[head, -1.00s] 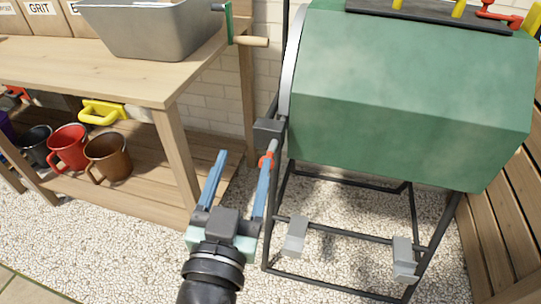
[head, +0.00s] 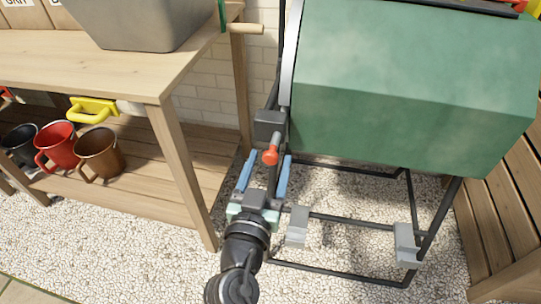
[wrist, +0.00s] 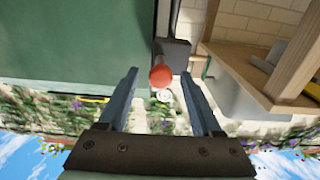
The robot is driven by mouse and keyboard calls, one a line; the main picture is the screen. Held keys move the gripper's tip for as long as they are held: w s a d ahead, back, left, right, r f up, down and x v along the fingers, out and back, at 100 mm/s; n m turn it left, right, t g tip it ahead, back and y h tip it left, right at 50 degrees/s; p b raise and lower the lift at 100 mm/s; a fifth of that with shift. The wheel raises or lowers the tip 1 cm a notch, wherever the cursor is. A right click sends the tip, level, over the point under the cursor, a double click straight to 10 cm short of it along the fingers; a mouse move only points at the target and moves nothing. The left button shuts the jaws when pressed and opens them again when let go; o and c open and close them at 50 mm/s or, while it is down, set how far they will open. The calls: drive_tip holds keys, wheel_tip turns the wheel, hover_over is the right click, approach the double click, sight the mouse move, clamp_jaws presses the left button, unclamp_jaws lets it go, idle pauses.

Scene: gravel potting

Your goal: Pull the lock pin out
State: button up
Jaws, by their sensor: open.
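The lock pin (head: 271,155) has a red-orange knob and a grey shaft that runs into a dark block (head: 269,124) on the frame of the green drum (head: 405,85). The knob also shows in the wrist view (wrist: 161,76), with the dark block (wrist: 174,52) just behind it. My gripper (head: 266,160) is open, with its two blue fingers on either side of the knob in the head view. In the wrist view (wrist: 160,82) the knob appears between the fingertips, and neither finger is seen touching it. Whether it lies at fingertip depth is unclear.
A wooden bench (head: 150,85) stands left, with a grey tub (head: 140,25) on top and red (head: 56,145) and brown (head: 98,154) mugs on its shelf. The drum's dark stand (head: 340,219) has grey blocks low down. Wooden slats stand at the right.

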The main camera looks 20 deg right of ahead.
drive_tip(key=shift+x, duration=1)
clamp_jaws()
idle(0.8)
